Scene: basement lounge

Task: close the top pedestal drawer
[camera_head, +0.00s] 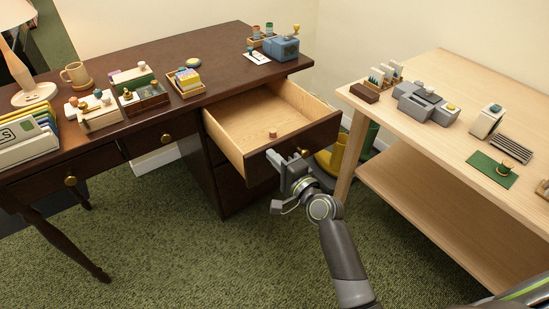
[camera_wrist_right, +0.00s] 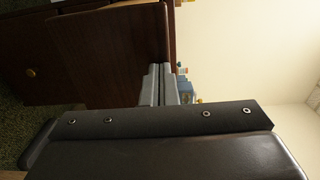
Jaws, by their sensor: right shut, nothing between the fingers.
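The top pedestal drawer (camera_head: 257,125) of the dark brown desk (camera_head: 215,92) is pulled well out. Its pale wood inside holds one small reddish-brown object (camera_head: 273,133). A brass knob (camera_head: 303,152) shows on its dark front. My right gripper (camera_head: 277,160) is shut and empty at the drawer front, left of the knob; I cannot tell whether it touches. In the right wrist view the shut fingers (camera_wrist_right: 160,85) point at a dark wood panel (camera_wrist_right: 115,50), with a brass knob (camera_wrist_right: 31,73) at the left. My left gripper is not in view.
A pale wood table (camera_head: 450,130) with a lower shelf stands at the right, close to the drawer. A yellow and a green container (camera_head: 346,152) stand on the floor behind the drawer front. Several small items crowd the desktop. Green carpet (camera_head: 180,255) is open in front.

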